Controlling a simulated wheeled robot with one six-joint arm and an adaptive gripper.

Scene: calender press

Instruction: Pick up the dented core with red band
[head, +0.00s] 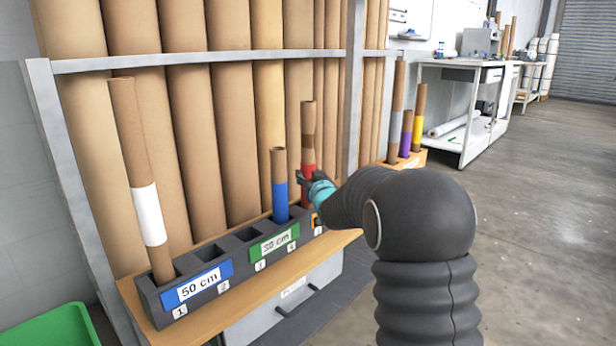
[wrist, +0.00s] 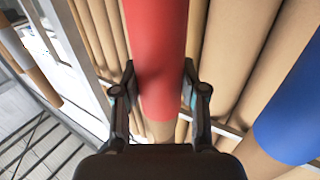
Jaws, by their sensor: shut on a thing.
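The core with the red band (head: 308,163) stands upright at the right part of the dark slotted rack (head: 217,293) in the head view. A darker patch shows on its tube above the band; I cannot tell whether it is a dent. My gripper (head: 308,182) is at the band's height, reached in from the right. In the wrist view the red band (wrist: 157,50) fills the space between the two fingers of my gripper (wrist: 160,92), which are shut on it. The core's lower end is hidden behind my gripper and arm.
A blue-banded core (head: 280,190) stands close to the left. A white-banded core (head: 148,215) leans in slot 1. Tall brown rolls (head: 190,130) stand behind a metal rail. Purple-banded (head: 406,135) and yellow-banded (head: 418,130) cores stand to the right. The floor at right is clear.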

